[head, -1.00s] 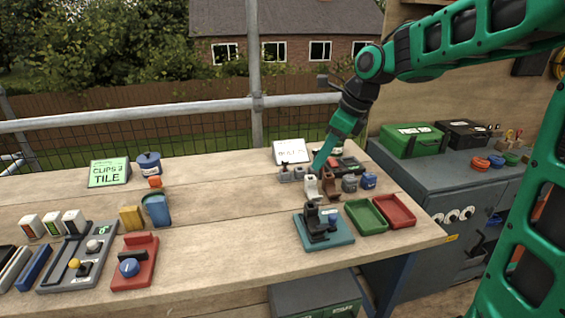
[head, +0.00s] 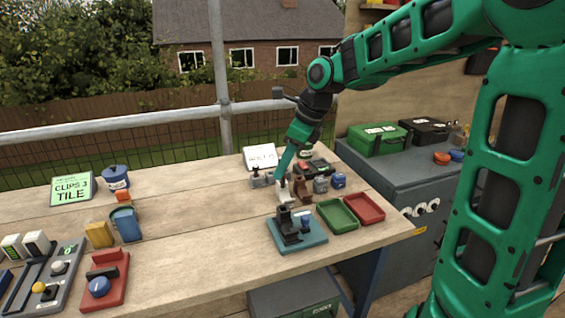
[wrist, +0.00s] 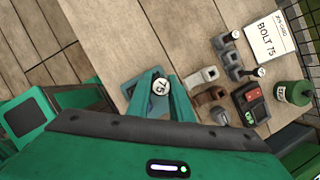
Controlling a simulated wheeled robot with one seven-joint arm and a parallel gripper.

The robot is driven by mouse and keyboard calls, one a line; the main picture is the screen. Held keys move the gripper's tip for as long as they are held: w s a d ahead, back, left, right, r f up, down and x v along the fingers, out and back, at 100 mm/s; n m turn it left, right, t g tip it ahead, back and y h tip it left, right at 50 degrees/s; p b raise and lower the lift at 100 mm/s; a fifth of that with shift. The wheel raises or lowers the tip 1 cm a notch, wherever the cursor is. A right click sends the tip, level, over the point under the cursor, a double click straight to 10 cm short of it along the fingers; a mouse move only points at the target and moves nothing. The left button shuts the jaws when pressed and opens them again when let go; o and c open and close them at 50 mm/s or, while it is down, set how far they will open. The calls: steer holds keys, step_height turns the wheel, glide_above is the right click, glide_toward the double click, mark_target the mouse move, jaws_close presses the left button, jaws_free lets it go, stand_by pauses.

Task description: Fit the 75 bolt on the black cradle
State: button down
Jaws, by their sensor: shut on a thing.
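My gripper (wrist: 160,92) is shut on a bolt (wrist: 161,87), whose round white end reads "75" in the wrist view. In the head view my gripper (head: 282,177) is low over the table beside the small white block; the bolt cannot be made out there. A black upright stand (head: 289,226), which looks like the black cradle, is on a teal plate (head: 311,238) nearer the table's front edge. My gripper is behind this stand and apart from it.
Near my gripper are a white block (wrist: 203,76), a brown block (wrist: 211,96) and several grey blocks. A "BOLT 75" card (wrist: 268,40) stands behind. Green (head: 337,215) and red (head: 364,208) trays lie right of the teal plate. The table's middle is clear.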

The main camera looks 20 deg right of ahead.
steer(key=shift+f, duration=4.4)
steer(key=shift+s+d, duration=0.1)
steer(key=shift+s, duration=0.05)
steer(key=shift+f, duration=0.45)
steer(key=c, duration=1.5)
jaws_free()
steer(key=shift+r, duration=3.5)
